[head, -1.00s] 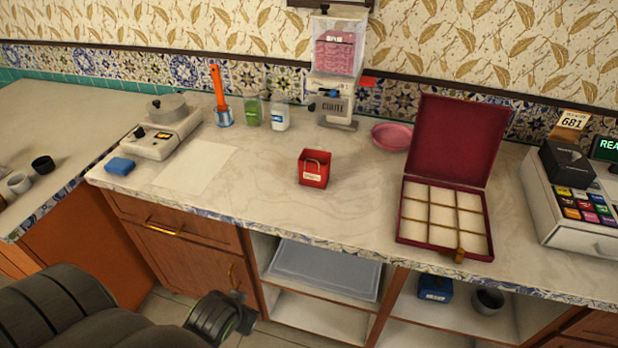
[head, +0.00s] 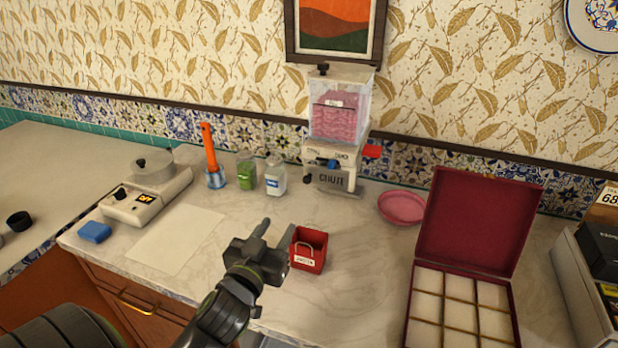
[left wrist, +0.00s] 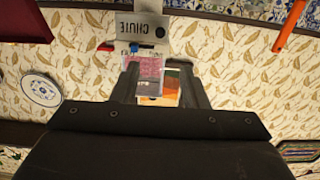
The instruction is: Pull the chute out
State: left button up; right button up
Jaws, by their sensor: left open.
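The chute (head: 332,180) is a grey plate marked "CHUTE" at the front foot of a white dispenser (head: 338,120). The dispenser has a clear hopper of pink pieces and stands against the wall at the back of the counter. In the left wrist view, the chute (left wrist: 141,27) appears upside down, beyond my fingers. My left gripper (head: 273,234) is open and empty above the counter, left of the red bin and well short of the chute. In the left wrist view, its fingers (left wrist: 160,82) stand apart with nothing between them. My right gripper is not in view.
A red bin (head: 309,250) stands between me and the dispenser. A pink bowl (head: 402,207) is right of the chute, with an open maroon box (head: 474,222) beyond. Jars (head: 275,177) and a scale (head: 146,192) stand left.

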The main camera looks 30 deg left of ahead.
pick_arm(q)
jog(key=w, duration=0.1)
jog(key=p, duration=0.2)
send_near(306, 180)
jog(key=x, duration=0.3)
jog(key=shift+d, duration=0.1)
jog(key=p+x, duration=0.1)
jog(key=x, duration=0.3)
jog(key=shift+w, duration=0.55)
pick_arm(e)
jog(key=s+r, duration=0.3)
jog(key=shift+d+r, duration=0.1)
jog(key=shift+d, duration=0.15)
pick_arm(q)
grip_shut()
